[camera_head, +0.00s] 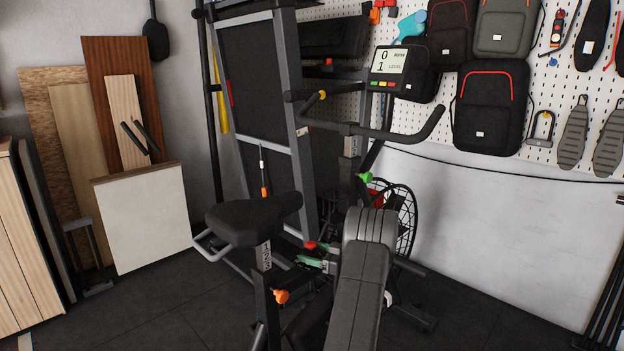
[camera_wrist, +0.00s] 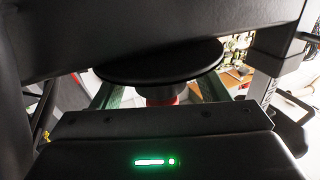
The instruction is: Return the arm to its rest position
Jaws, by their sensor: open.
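My gripper (camera_wrist: 157,92) shows in the wrist view beyond a dark housing with a lit green indicator. Its two dark greenish fingers stand well apart, with nothing seen held between them. A red band shows between the fingers under the black disc.
Wooden boards (camera_head: 125,100) lean at the left wall. Backpacks (camera_head: 490,105) hang on a pegboard at the right. Dark floor is clear at the lower left.

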